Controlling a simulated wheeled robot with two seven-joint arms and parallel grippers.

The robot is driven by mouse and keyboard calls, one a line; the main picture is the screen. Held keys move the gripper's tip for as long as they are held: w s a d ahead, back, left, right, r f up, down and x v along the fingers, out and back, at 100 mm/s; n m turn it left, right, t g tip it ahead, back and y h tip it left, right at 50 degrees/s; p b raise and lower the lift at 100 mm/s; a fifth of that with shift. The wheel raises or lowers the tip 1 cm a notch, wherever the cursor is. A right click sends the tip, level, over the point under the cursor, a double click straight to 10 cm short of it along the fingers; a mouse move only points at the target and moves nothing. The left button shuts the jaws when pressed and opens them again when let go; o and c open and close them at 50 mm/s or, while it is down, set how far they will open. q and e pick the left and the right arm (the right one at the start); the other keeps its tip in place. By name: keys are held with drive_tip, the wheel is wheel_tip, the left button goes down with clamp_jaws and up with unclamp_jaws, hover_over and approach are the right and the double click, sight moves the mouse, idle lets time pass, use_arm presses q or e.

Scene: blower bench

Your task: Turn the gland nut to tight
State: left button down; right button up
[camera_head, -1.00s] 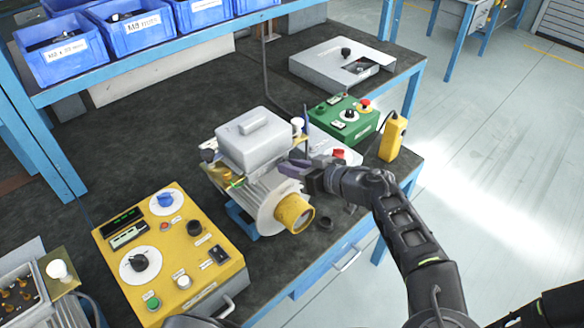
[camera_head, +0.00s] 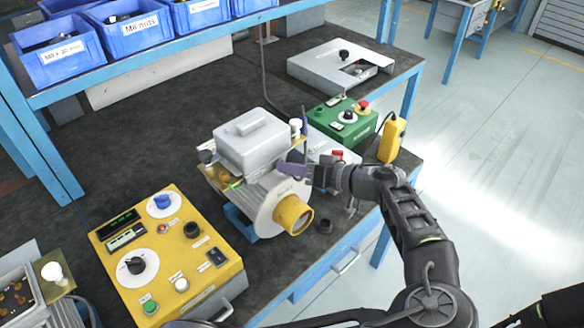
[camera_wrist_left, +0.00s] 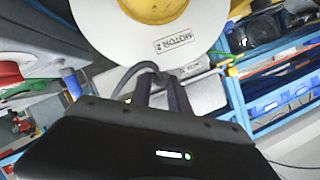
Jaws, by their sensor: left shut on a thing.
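A grey motor with a pale terminal box (camera_head: 252,140) on top and a yellow shaft guard (camera_head: 293,215) at its front stands on the bench. My left gripper (camera_head: 292,170) is at the right side of the motor, just below the terminal box. In the left wrist view, my fingers (camera_wrist_left: 158,90) are close together beside the round plate marked MOTOR 2 (camera_wrist_left: 172,43). A dark cable (camera_wrist_left: 128,75) curves in at the fingertips. The gripper is shut on the gland nut, which the fingers hide. My right gripper is not in view.
A yellow control box (camera_head: 168,255) stands left of the motor. A green box (camera_head: 343,120) with a red button and a yellow pendant (camera_head: 392,138) stand behind my left wrist. Blue bins (camera_head: 130,28) fill the shelf above.

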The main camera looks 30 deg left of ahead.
use_arm(q)
drive_tip(key=c, duration=1.2)
unclamp_jaws()
drive_tip(key=shift+c, duration=0.2)
drive_tip(key=shift+d, duration=0.1)
drive_tip(key=b+v, duration=0.2)
drive_tip(key=v, duration=0.5)
drive_tip(key=shift+d, duration=0.3)
drive_tip(key=shift+r, duration=0.15)
drive_tip(key=shift+c, duration=0.2)
